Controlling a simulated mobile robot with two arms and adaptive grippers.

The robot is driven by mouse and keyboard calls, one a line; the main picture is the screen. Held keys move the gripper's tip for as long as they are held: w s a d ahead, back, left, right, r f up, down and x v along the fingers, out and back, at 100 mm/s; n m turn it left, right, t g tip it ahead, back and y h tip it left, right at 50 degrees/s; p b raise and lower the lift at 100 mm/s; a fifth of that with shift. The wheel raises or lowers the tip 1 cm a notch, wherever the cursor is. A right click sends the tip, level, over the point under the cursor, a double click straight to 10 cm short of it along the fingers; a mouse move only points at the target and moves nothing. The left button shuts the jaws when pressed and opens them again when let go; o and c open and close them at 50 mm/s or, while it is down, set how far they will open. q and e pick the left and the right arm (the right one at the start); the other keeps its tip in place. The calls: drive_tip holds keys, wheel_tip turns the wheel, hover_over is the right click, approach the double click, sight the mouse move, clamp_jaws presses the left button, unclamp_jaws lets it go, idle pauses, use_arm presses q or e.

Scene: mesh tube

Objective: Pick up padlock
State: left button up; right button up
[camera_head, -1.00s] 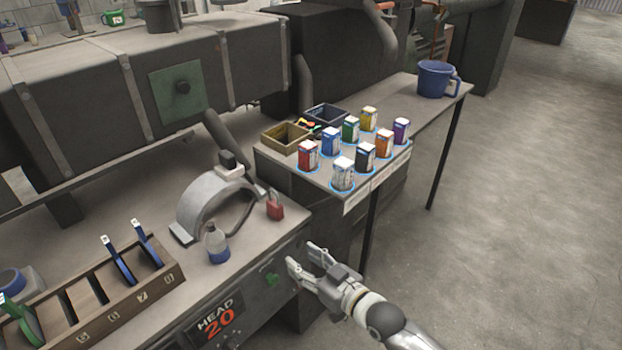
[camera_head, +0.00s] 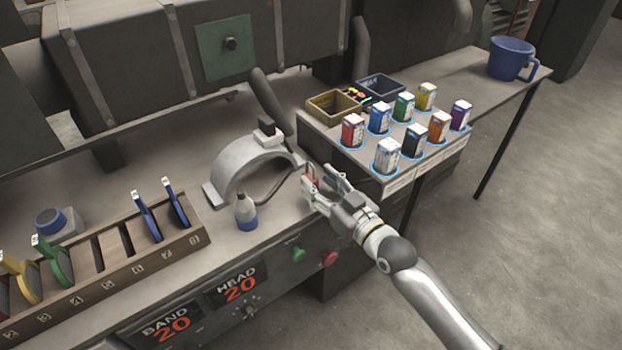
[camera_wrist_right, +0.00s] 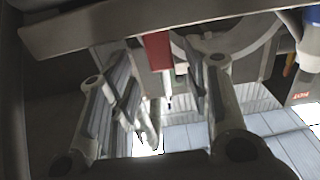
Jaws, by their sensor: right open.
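The red padlock (camera_head: 314,184) is at the right end of the machine bench. My right gripper (camera_head: 320,178) hides most of it in the head view. In the right wrist view the red padlock (camera_wrist_right: 158,52) shows between the two spread fingers, toward the top. My right gripper (camera_wrist_right: 163,70) is open, and I cannot tell whether either finger touches the padlock. My left gripper is not in view.
A bottle with blue liquid (camera_head: 246,212) and a grey curved guard (camera_head: 245,165) stand left of the padlock. A side table (camera_head: 440,85) with coloured cartons, bins and a blue mug (camera_head: 510,60) is to the right. A wooden rack (camera_head: 100,265) is at left.

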sight(316, 182)
drive_tip(key=shift+x, duration=1.8)
drive_tip(key=shift+s+a+f, duration=0.1)
drive_tip(key=shift+f, duration=0.05)
drive_tip(key=shift+c, duration=0.4)
clamp_jaws()
